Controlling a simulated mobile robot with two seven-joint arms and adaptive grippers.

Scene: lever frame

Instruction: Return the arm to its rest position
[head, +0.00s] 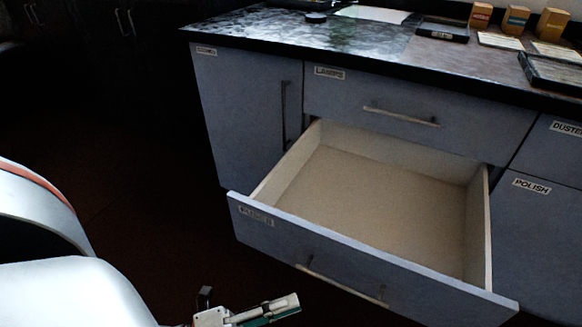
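My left gripper (272,309) shows at the bottom edge, left of centre, with a pale and teal finger pointing right. It is partly cut off by the frame, so I cannot tell whether it is open or shut. I see nothing held in the part that shows. It appears in front of the open drawer (385,201), apart from its handle in the picture. My white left arm with an orange stripe fills the lower left corner. My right gripper is not in view.
The lower drawer is pulled far out and looks empty. Above it, a drawer labelled LAMPS (415,105) is shut. A cupboard door (235,115) stands shut at left. The dark worktop (285,32) holds small boxes (515,20) and trays. Dark floor lies left of the cabinet.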

